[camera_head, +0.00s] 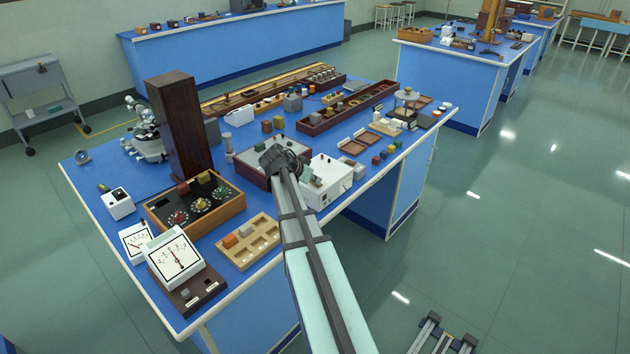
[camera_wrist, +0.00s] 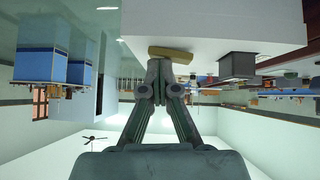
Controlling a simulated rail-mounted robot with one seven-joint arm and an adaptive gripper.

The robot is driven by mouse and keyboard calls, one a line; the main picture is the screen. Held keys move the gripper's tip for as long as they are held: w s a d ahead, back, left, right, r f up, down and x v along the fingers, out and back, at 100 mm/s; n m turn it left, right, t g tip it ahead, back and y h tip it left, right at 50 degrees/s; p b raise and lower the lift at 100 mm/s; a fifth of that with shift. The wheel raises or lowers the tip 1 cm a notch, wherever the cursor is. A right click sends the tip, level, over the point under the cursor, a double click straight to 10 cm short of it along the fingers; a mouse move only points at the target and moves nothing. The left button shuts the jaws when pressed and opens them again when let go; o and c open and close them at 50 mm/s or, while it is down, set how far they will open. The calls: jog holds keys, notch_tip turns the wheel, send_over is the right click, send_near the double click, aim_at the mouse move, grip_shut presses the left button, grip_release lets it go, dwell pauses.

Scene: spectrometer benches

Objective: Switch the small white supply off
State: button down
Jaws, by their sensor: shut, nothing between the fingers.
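A small white box-shaped unit (camera_head: 334,177), which looks like the white supply, stands near the front edge of the bench, with small dark fittings on its face. My gripper is at the end of my arm, close to its left side in the head view; my arm hides part of that area. In the wrist view, which is upside down, my gripper (camera_wrist: 158,68) has its fingertips together and empty. They are just beside a small brass-coloured piece (camera_wrist: 171,52) at the edge of a large white surface (camera_wrist: 215,28). I cannot tell whether they touch. The switch position is not readable.
A wooden-framed panel with dials (camera_head: 198,204), a wooden tray with blocks (camera_head: 247,243) and a white meter (camera_head: 174,256) are to the left. Another small white box (camera_head: 119,204) sits at the far left. A tall dark column (camera_head: 180,125) stands behind. Small blocks lie right.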

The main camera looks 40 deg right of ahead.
jog(key=shift+w+a, duration=0.2)
jog(key=shift+w, duration=0.6)
jog(key=shift+r, duration=0.3)
jog(key=r, duration=0.2)
jog(key=r+p, duration=0.1)
jog(key=r, duration=0.1)
jog(key=shift+w, duration=0.35)
jog(key=b+v, duration=0.2)
jog(key=v, duration=0.7)
jog(key=shift+a+b, duration=0.35)
jog(key=shift+a, duration=0.05)
jog(key=shift+w, duration=0.1)
